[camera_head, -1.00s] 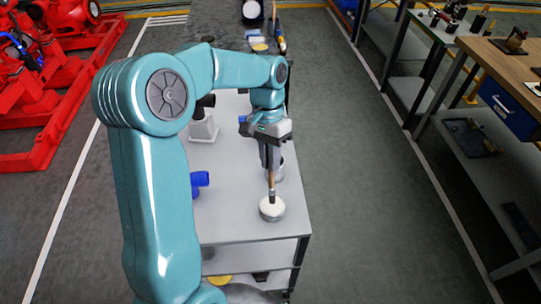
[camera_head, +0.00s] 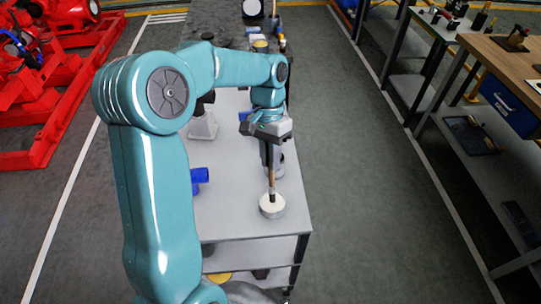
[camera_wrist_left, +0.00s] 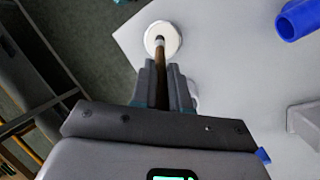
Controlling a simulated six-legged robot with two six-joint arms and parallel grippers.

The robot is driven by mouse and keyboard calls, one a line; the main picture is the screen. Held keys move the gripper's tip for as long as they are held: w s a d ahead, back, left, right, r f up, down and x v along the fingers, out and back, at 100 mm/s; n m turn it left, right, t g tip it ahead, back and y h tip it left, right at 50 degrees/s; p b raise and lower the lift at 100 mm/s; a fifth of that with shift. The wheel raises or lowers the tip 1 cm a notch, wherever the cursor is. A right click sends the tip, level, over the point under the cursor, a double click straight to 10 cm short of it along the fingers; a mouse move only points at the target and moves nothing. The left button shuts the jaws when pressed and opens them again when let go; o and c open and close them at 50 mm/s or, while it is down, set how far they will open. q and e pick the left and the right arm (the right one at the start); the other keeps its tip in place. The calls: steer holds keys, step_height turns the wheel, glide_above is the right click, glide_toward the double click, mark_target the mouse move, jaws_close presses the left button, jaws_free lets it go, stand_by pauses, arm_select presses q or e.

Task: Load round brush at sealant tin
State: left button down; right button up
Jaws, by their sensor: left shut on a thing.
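My left gripper (camera_head: 270,165) is shut on the round brush (camera_head: 271,183), a thin brown-handled brush pointing down. The sealant tin (camera_head: 272,205), a short round tin with a whitish top, stands near the front right corner of the grey trolley top. The brush's lower end is at the tin's mouth; I cannot tell how deep it sits. In the left wrist view, the brush (camera_wrist_left: 161,65) runs from between the fingers (camera_wrist_left: 163,92) to the white tin (camera_wrist_left: 163,29). My right gripper is not in view.
A blue pipe fitting (camera_head: 199,177) lies on the trolley top (camera_head: 235,220), left of the tin. Another round metal container (camera_head: 279,166) stands just behind the brush, partly hidden. A grey pedestal (camera_head: 203,123) is further back. A wooden bench (camera_head: 510,62) stands to the right across clear floor.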

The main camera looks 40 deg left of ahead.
arm_select(q)
steer(key=shift+f+b, duration=0.3)
steer(key=shift+f, duration=0.2)
stand_by(1.1)
step_height(320, 180, up, 6)
steer(key=p, duration=0.5)
steer(key=shift+s+r+p, duration=0.1)
steer(key=shift+r+p, duration=0.5)
steer(key=shift+p, duration=0.05)
steer(key=shift+f, duration=0.1)
